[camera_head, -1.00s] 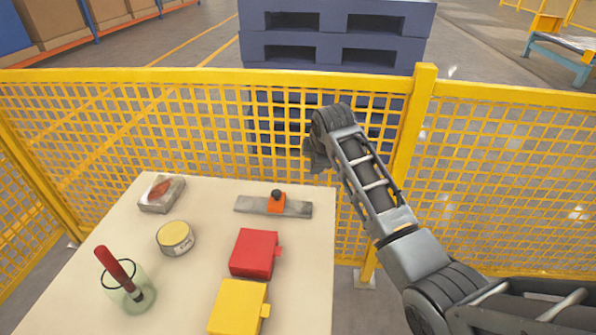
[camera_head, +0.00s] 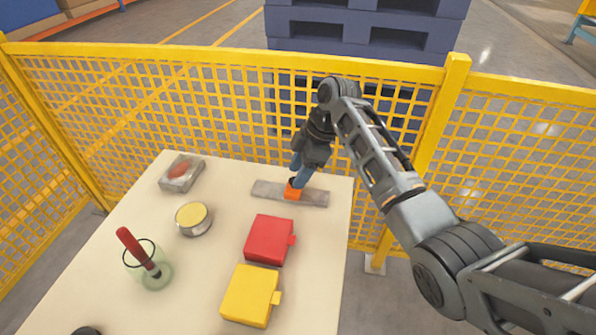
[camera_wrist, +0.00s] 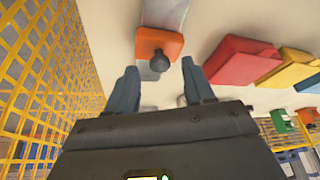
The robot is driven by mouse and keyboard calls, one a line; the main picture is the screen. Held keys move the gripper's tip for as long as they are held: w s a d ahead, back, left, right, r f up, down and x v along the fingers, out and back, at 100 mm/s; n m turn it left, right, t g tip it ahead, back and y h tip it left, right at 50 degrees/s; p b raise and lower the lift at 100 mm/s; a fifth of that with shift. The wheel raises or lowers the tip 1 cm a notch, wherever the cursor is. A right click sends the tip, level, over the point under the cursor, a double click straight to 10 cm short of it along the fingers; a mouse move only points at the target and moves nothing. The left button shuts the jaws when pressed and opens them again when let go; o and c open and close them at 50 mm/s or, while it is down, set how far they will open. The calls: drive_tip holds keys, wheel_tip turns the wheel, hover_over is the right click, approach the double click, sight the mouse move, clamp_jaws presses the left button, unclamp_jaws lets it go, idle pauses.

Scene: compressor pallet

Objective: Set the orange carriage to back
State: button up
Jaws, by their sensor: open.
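The orange carriage (camera_head: 291,191) sits on a flat grey rail (camera_head: 319,198) near the far edge of the table. In the wrist view the carriage (camera_wrist: 172,43) shows its dark round knob (camera_wrist: 159,61), with the rail (camera_wrist: 166,12) running on both sides of it. My gripper (camera_head: 296,172) points down over the carriage, and its fingers partly hide the carriage and knob in the head view. In the wrist view my gripper (camera_wrist: 160,80) is open, its two blue-grey fingers apart with the knob just beyond the gap. I cannot tell whether the fingers touch anything.
A red box (camera_head: 269,239) and a yellow box (camera_head: 249,295) lie nearer on the table. To the left are a round tin (camera_head: 193,218), a glass with a red-handled tool (camera_head: 150,266) and a clear-topped box (camera_head: 182,174). A yellow mesh fence (camera_head: 225,125) stands close behind the table.

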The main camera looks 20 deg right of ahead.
drive_tip(key=shift+a+f, duration=0.2)
drive_tip(key=shift+f, duration=0.4)
clamp_jaws()
drive_tip(key=shift+w, duration=0.1)
